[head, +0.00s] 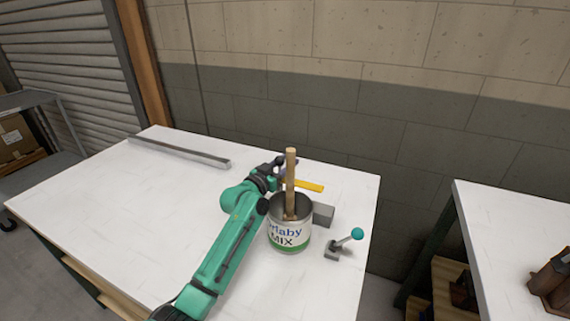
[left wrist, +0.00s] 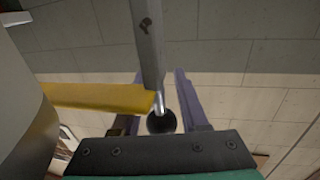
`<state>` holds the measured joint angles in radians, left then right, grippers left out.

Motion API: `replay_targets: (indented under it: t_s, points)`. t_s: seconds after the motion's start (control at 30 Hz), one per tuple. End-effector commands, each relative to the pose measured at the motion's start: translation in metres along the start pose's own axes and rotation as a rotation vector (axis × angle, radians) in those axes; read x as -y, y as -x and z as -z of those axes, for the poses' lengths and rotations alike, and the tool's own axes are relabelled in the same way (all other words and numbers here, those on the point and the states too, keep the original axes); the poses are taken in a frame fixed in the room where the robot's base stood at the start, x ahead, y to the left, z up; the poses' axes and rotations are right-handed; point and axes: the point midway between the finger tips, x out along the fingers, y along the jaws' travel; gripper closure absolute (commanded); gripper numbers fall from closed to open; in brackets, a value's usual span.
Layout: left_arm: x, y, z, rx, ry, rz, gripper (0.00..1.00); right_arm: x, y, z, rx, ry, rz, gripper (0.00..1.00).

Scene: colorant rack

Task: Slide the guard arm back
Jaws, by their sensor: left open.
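The yellow guard arm (head: 308,186) sticks out to the right behind the paint can in the head view. In the left wrist view the yellow arm (left wrist: 100,97) comes in from the left and ends near a grey post (left wrist: 147,45) and a thin bright rod. A round black knob (left wrist: 161,122) sits at the rod's end, between my fingers. My left gripper (left wrist: 161,80) is open, with one finger on each side of the knob and no clear contact. In the head view the wooden stick partly hides my left gripper (head: 284,166). My right gripper is out of view.
A labelled paint can (head: 289,242) with an upright wooden stick (head: 291,180) stands right beside my left arm. A grey block (head: 323,215) and a teal-knobbed lever (head: 345,241) are to its right. A metal rail (head: 180,151) lies at the back left. The table's left part is clear.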

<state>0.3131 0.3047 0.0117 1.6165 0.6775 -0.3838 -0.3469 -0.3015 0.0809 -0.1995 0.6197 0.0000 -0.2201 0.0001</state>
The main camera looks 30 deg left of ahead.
Motion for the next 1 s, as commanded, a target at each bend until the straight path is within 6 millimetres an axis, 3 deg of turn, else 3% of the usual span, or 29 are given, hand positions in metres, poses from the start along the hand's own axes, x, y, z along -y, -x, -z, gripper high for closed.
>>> replay_targets:
  t_s: [0.13,0.27,0.7,0.83,1.0]
  points:
    - [0.001,0.008,-0.001,0.001,0.000,0.001,0.56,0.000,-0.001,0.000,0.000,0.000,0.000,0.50]
    - [0.000,0.029,-0.003,0.003,-0.002,0.000,0.56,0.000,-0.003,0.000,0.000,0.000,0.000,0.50]
    - [0.000,0.124,-0.004,0.004,-0.002,0.000,0.56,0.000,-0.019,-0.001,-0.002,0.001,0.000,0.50]
    - [0.000,0.140,-0.002,0.003,-0.001,0.000,0.56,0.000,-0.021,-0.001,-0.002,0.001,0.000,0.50]
    - [0.000,0.145,0.000,0.001,-0.001,0.000,0.56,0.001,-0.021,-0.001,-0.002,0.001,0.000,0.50]
